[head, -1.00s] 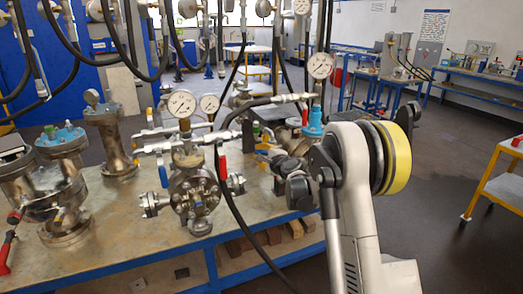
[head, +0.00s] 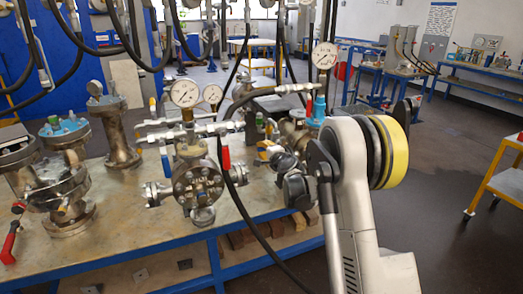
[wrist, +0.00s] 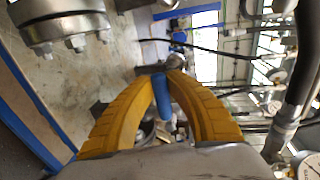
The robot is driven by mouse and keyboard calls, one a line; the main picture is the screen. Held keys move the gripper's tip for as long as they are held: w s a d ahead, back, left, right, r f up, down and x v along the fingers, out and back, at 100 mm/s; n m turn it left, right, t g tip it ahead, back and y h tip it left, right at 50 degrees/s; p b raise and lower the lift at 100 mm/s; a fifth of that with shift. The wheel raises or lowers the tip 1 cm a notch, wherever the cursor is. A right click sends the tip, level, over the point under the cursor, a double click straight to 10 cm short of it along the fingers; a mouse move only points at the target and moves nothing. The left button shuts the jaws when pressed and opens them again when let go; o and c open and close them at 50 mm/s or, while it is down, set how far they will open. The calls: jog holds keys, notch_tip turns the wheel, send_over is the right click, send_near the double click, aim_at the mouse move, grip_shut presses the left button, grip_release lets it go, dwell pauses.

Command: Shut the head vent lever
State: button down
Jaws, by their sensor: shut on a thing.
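My gripper (wrist: 165,74) has two yellow fingers, closed around a blue lever (wrist: 163,99) in the wrist view. The lever lies between the fingers, and its far end is hidden near the fingertips. In the head view my gripper (head: 264,149) is small and partly hidden by my own wrist, beside a metal vessel with a light-blue fitting (head: 318,108) at the right end of the bench. The held lever cannot be made out clearly there. I cannot tell from the frames how far the lever is turned.
A nearer flanged vessel (head: 197,181) carries a blue lever (head: 165,163), a red lever (head: 226,157) and a pressure gauge (head: 185,93). Black hoses hang close to my arm. More vessels stand at the left of the bench (head: 120,222). Open floor lies to the right.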

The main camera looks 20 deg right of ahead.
jog(key=c, duration=1.3)
grip_release()
jog(key=shift+c, duration=0.2)
jog(key=s+r, duration=0.2)
jog(key=s, duration=1)
jog(key=shift+d+r, duration=0.15)
jog(key=shift+d, duration=0.1)
